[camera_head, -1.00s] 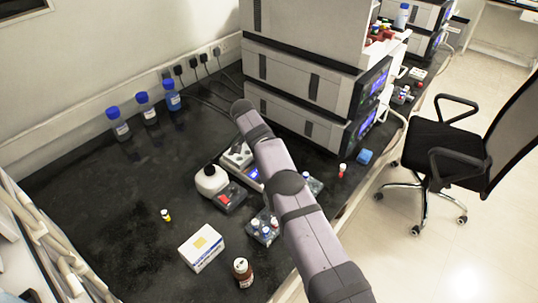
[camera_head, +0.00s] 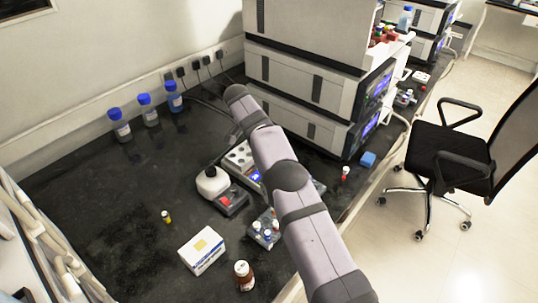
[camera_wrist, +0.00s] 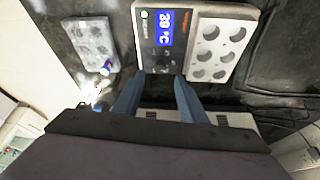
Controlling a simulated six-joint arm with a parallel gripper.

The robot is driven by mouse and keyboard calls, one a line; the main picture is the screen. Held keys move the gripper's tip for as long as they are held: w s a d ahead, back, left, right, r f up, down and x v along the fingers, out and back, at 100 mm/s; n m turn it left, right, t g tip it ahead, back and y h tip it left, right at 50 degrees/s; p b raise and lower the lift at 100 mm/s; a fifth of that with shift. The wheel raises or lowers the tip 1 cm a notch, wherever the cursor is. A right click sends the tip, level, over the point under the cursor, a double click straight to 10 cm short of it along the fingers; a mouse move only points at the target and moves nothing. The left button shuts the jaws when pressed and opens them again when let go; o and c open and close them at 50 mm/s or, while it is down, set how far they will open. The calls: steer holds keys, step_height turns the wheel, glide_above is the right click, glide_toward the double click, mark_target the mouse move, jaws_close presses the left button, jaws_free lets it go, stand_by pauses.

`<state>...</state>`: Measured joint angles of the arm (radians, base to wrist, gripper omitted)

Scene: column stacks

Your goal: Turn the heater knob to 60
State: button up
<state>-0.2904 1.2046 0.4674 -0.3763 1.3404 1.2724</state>
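The heater is a pale block with round wells (camera_wrist: 212,48) and a dark control panel with a lit blue display (camera_wrist: 164,28). The display looks like 39 °C, turned sideways. The dark knob (camera_wrist: 163,62) is on the panel below the display in the wrist view. My gripper (camera_wrist: 160,84) is open, its two blue-grey fingers apart on either side of the panel's lower end, near the knob; contact cannot be told. In the head view the heater (camera_head: 240,157) is partly covered by my arm, and the fingers are hidden.
A vial rack (camera_head: 265,236), a white box (camera_head: 202,250) and a brown bottle (camera_head: 243,274) are nearer. Stacked instruments (camera_head: 305,85) rise behind. The left bench is mostly clear.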

steer(key=shift+s+a+r, duration=0.15)
steer(key=shift+a+r, duration=0.05)
steer(key=shift+r, duration=0.4)
steer(key=s+d+r+m+y+b, duration=0.1)
steer(key=d+r+m, duration=0.1)
steer(key=d, duration=0.5)
steer(key=s+d+r+m+b, duration=0.1)
steer(key=d+r+b, duration=0.15)
steer(key=d, duration=0.45)
steer(key=shift+w+a+f+n+t+y+p, duration=0.15)
steer(key=shift+w+a+f+n+y+p, duration=0.55)
steer(key=shift+a+f+n, duration=2)
steer(key=shift+w+a+f+n+t+y+p, duration=0.2)
steer(key=shift+w+a+f+n+y, duration=0.55)
steer(key=shift+n, duration=3.55)
steer(key=shift+w+a+f+n+t+y+p, duration=0.15)
steer(key=shift+w+a+f+n+y+p, duration=0.2)
steer(key=shift+a+f+n+y, duration=1.7)
